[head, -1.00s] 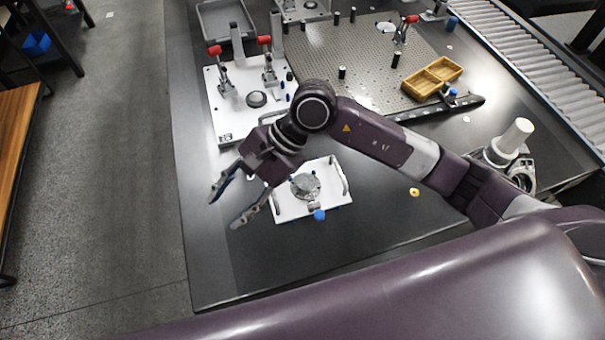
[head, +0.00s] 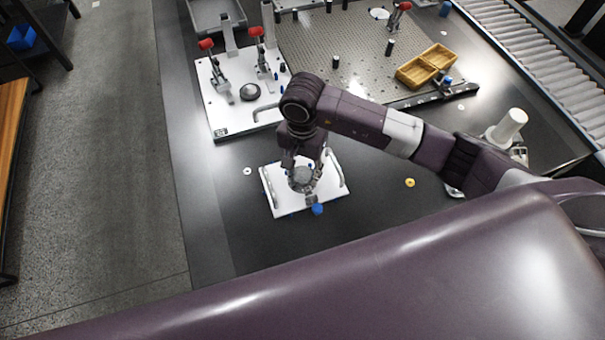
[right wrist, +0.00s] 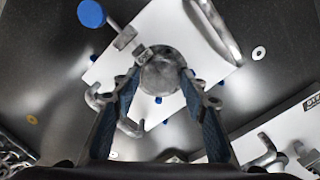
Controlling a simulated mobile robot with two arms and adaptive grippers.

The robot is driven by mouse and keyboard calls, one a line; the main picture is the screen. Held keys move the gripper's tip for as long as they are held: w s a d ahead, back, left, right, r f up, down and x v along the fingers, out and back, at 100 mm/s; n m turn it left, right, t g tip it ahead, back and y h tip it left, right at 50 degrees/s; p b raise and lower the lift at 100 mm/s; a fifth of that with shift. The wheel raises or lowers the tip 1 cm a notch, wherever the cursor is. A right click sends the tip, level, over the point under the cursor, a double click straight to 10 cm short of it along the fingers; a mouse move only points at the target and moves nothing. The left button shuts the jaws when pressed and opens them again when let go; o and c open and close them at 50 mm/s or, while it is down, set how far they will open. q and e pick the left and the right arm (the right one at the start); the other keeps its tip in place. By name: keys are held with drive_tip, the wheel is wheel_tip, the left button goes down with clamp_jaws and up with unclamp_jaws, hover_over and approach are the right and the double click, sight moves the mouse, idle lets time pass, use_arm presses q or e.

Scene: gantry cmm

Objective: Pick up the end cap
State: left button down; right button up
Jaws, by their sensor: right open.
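The end cap appears to be the round grey metal piece (head: 303,175) on a small white fixture plate (head: 335,203), which has two handles and a blue-knobbed clamp (head: 317,209). In the right wrist view the round piece (right wrist: 160,76) lies between my fingertips, with the clamp's end close to its rim. My right gripper (head: 303,184) points down over it and is open, one blue-padded finger on each side. I cannot tell whether the pads touch it. My left gripper is not in view.
A larger white fixture (head: 228,112) with red-handled clamps and a dark round part (head: 250,92) stands behind. A perforated plate (head: 345,50), a yellow divided tray (head: 427,67) and a white cylinder (head: 511,125) are further right. The front left table area is clear.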

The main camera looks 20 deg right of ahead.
drive_tip(key=shift+f, duration=0.35)
drive_tip(key=shift+c, duration=0.4)
drive_tip(key=c, duration=0.8)
drive_tip(key=shift+c, duration=0.4)
drive_tip(key=shift+r, duration=0.1)
